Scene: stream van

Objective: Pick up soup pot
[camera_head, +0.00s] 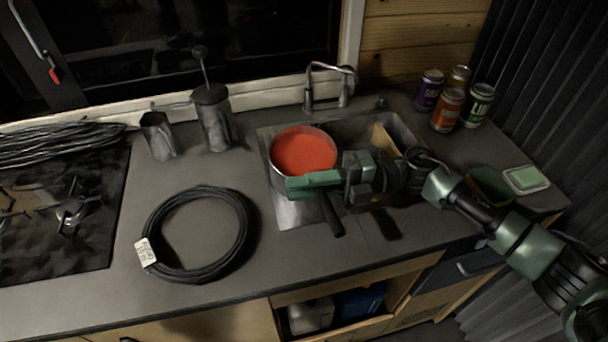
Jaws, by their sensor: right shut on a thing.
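The soup pot (304,153) is a metal pot filled with red soup, level, over the metal drainboard at the left of the sink. Its black handle (333,217) points toward the counter's front edge. My right gripper (325,187), green and black, reaches in from the right and is shut on the soup pot at its handle side. The gripper hides where the handle joins the pot. I cannot tell whether the pot touches the drainboard. My left gripper is not in view.
The sink (350,133) and faucet (331,84) are behind and right of the pot. Several cans (447,110) stand at the back right. A coiled black cable (199,272) lies on the left counter, near a stove (65,215). A metal grinder (214,118) and cup (159,136) stand behind.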

